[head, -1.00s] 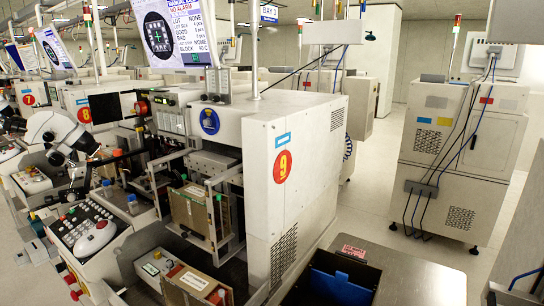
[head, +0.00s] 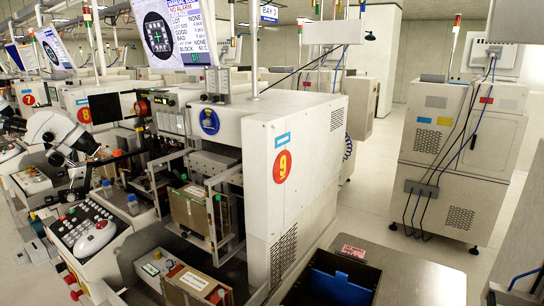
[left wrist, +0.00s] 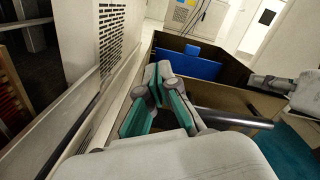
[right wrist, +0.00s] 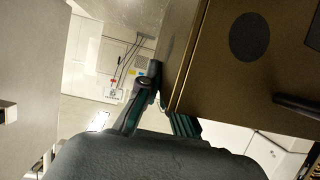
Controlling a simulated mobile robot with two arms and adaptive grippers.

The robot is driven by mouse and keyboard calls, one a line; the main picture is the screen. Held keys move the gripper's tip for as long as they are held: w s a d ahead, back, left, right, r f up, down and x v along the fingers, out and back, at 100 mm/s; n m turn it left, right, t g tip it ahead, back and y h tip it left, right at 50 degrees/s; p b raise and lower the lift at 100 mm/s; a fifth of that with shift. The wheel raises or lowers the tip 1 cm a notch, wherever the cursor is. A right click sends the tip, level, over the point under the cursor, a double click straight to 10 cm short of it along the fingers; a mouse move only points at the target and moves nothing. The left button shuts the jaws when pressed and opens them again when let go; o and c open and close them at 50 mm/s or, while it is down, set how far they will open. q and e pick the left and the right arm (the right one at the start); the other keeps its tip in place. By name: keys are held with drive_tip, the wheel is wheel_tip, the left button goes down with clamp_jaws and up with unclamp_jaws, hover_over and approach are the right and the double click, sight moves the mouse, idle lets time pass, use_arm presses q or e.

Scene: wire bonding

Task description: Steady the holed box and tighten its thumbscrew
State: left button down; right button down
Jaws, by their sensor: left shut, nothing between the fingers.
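In the right wrist view a brown box (right wrist: 225,85) with a dark round hole and a dark slot fills the upper right; I take it for the holed box. My right gripper (right wrist: 158,90) is at the box's lower left edge. One finger is left of the edge; the other is partly hidden behind the box, so its grip is unclear. In the left wrist view my left gripper (left wrist: 160,80) is shut and empty, over a brown-walled open container (left wrist: 235,71) with a blue piece (left wrist: 187,66) inside. I cannot make out the thumbscrew. Neither gripper shows in the head view.
In the left wrist view, the machine's vented wall (left wrist: 83,35) is close on the left. A dark rod (left wrist: 235,119) lies right of my left gripper.

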use_arm(q)
drive_tip(key=shift+s+d+f, duration=0.15)
drive_tip(key=shift+s+f, duration=0.05)
drive_tip(key=shift+f, duration=0.05)
use_arm(e)
drive_tip(key=shift+r, duration=0.1)
idle(0.3)
use_arm(q)
drive_tip(key=shift+s+d+r, duration=0.1)
drive_tip(key=shift+d, duration=0.15)
use_arm(e)
drive_tip(key=shift+a, duration=0.1)
use_arm(q)
drive_tip(key=shift+s+d+r, duration=0.15)
drive_tip(key=shift+s+d, duration=0.15)
drive_tip(key=shift+d, duration=0.25)
drive_tip(key=shift+r, duration=0.15)
drive_tip(key=a+v, duration=0.1)
drive_tip(key=v, duration=0.5)
drive_tip(key=shift+w+r, duration=0.25)
drive_tip(key=shift+r, duration=0.15)
idle(0.3)
